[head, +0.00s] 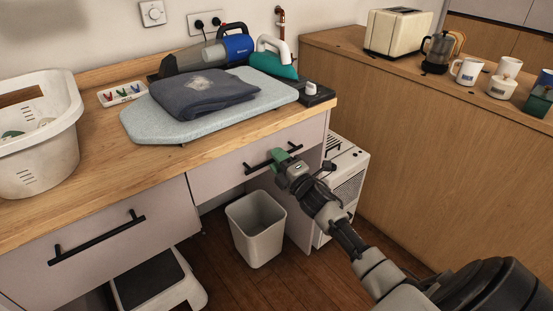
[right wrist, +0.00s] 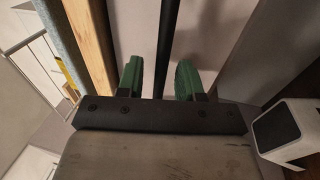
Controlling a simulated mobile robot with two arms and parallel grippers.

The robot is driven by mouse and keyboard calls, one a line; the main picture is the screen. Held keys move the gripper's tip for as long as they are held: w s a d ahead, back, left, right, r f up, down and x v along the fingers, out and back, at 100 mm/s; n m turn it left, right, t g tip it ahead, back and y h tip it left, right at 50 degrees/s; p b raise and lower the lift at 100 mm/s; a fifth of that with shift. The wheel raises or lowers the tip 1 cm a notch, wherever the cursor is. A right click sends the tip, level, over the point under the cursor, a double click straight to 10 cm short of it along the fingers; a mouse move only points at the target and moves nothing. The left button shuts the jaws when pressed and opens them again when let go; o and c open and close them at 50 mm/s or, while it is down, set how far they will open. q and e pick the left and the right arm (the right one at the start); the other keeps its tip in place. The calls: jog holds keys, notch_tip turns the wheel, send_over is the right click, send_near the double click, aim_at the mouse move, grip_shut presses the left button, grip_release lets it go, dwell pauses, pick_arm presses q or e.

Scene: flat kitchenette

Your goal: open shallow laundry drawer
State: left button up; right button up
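The shallow drawer (head: 225,167) has a pale front under the right part of the wooden worktop and looks shut. Its black bar handle (head: 258,168) runs across the front. My right gripper (head: 284,159), with green fingers, is at the right part of this handle. In the right wrist view, the black handle bar (right wrist: 169,40) runs between the two fingers of the gripper (right wrist: 160,80). The fingers are apart, with a gap visible on each side of the bar. The drawer front (right wrist: 215,40) lies behind them. My left gripper is not in view.
A second, deeper-looking drawer (head: 110,245) is at the left. A pale bin (head: 257,232) and a step stool (head: 155,283) stand below. A white slatted appliance (head: 345,180) is right of the drawer. An ironing board (head: 170,128) with folded cloth (head: 205,93) lies on the worktop.

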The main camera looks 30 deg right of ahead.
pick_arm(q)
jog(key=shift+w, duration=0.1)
pick_arm(e)
jog(key=shift+w, duration=0.4)
grip_shut()
jog(key=shift+s, duration=0.15)
